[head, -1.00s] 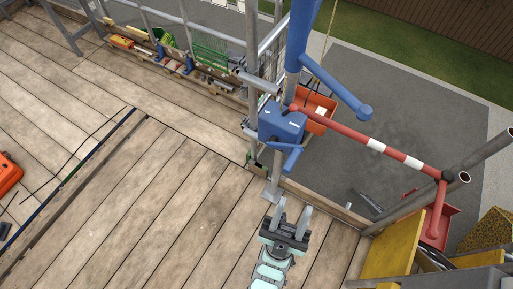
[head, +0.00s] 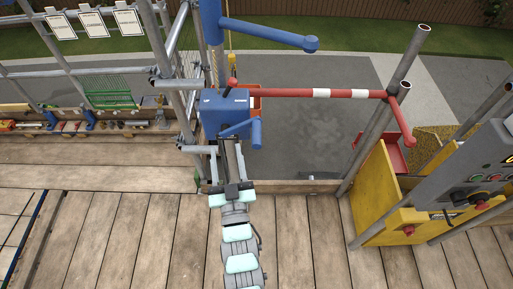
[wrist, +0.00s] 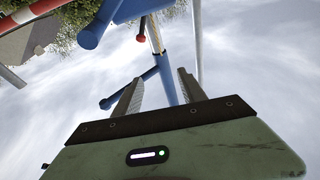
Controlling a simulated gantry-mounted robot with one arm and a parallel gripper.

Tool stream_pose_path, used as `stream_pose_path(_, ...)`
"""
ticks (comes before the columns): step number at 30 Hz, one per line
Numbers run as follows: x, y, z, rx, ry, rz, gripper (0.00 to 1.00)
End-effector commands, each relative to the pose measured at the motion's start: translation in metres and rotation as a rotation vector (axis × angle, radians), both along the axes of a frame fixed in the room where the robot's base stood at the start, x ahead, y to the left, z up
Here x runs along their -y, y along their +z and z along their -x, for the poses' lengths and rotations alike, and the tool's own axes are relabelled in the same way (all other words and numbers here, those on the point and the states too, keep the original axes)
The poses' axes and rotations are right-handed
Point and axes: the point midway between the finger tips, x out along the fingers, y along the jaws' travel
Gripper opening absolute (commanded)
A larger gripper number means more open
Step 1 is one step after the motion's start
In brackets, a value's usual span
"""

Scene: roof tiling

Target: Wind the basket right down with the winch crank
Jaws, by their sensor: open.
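The blue winch box (head: 225,113) is fixed to the scaffold post in the head view. Its crank has a blue grip (head: 256,133) on the box's near right side; what looks like this grip also shows at upper left in the wrist view (wrist: 92,35). My gripper (head: 230,146) is open and empty, just below the winch and left of the grip. Its fingers point up in the wrist view (wrist: 158,88), with nothing between them.
A red-and-white bar (head: 340,93) runs right from the winch to a scaffold tube. A red lever (head: 232,84) sits on top of the winch. A blue davit arm (head: 265,34) passes overhead. A yellow panel (head: 377,190) and grey control box stand right. The deck boards are clear.

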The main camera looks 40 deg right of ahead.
Motion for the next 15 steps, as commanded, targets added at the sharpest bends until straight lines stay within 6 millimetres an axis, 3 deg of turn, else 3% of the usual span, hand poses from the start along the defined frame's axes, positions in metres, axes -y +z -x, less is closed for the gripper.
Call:
stream_pose_path(1,0.023,-0.026,0.01,-0.041,-0.051,-0.038,0.49)
stream_pose_path(6,0.064,-0.066,0.032,-0.152,-0.143,-0.144,0.49)
stream_pose_path(11,0.077,-0.076,0.039,-0.185,-0.173,-0.18,0.49)
stream_pose_path(15,0.085,-0.075,0.03,-0.187,-0.173,-0.183,0.49)
